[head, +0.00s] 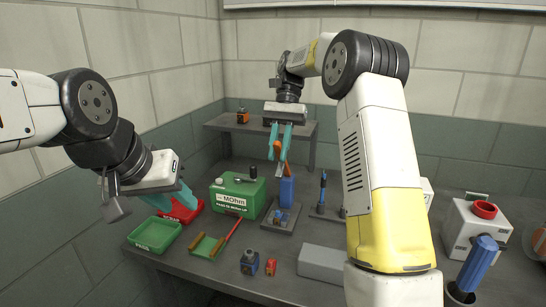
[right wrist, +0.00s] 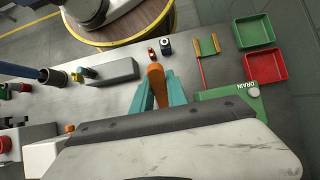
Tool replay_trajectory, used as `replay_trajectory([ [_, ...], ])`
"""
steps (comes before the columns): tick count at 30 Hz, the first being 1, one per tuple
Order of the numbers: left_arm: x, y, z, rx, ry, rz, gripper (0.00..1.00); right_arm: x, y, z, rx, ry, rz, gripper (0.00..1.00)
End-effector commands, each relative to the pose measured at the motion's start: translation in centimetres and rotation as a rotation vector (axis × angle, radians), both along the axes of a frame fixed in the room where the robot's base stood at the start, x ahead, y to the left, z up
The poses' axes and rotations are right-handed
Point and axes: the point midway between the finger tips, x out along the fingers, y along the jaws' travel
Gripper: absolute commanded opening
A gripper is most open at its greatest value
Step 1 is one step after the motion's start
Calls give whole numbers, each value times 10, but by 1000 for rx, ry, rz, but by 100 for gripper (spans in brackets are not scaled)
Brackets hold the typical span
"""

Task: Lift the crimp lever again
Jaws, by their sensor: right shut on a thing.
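My right gripper (head: 280,143) is high over the back of the bench, fingers pointing down. Its teal fingers are shut on an orange handle (head: 285,153), which I take to be the crimp lever's grip. The handle also shows between the fingers in the right wrist view (right wrist: 156,78). Below it stands a blue upright block (head: 287,191) on a grey base plate (head: 279,218). How the lever joins this fixture is not clear. My left gripper (head: 172,199) is at the left, by the red tray, with its teal fingers apart and nothing visible between them.
A red tray (head: 181,211) and green tray (head: 154,234) lie at the left. A grey block (head: 322,263) lies in front. A white unit with red top (head: 474,226) is at the right. A shelf (head: 247,127) stands behind.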

Motion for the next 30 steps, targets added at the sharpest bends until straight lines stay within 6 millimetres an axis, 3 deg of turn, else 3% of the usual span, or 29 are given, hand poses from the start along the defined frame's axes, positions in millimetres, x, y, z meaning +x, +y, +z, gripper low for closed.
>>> replay_trajectory([
  [13,0,0,0,0,0,0,36,2,-1,2,5,10,-1,0],
  [14,0,0,0,0,0,0,36,2,-1,2,5,10,-1,20],
  [17,0,0,0,0,0,0,36,2,-1,2,5,10,-1,40],
  [30,0,0,0,0,0,0,36,2,-1,8,5,10,-1,40],
])
